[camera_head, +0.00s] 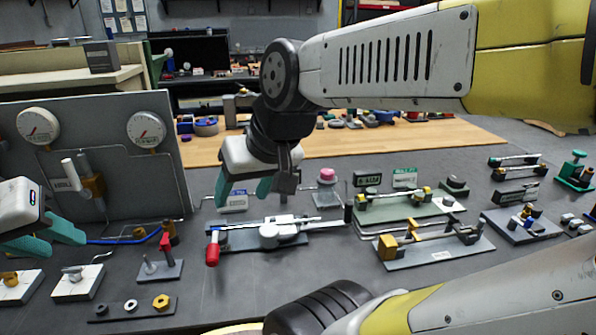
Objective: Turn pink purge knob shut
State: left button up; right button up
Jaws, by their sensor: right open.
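The pink knob (327,174) sits on top of a small grey block (326,198) on the dark table, right of centre. My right gripper (242,197) hangs to the left of the pink knob, apart from it. Its teal fingers point down and stand apart, with nothing between them. My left gripper (68,246) is at the left edge, partly cut off, far from the knob. Its two teal fingers look spread and empty.
A red-handled clamp (270,236) lies below my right gripper. Fixtures with brass fittings (435,245) stand to the right. A grey panel with two gauges (145,130) stands at left. A red-handled valve (165,250) and small blocks are at front left.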

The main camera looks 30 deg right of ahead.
aim_at(326, 174)
jog(key=z, duration=1.35)
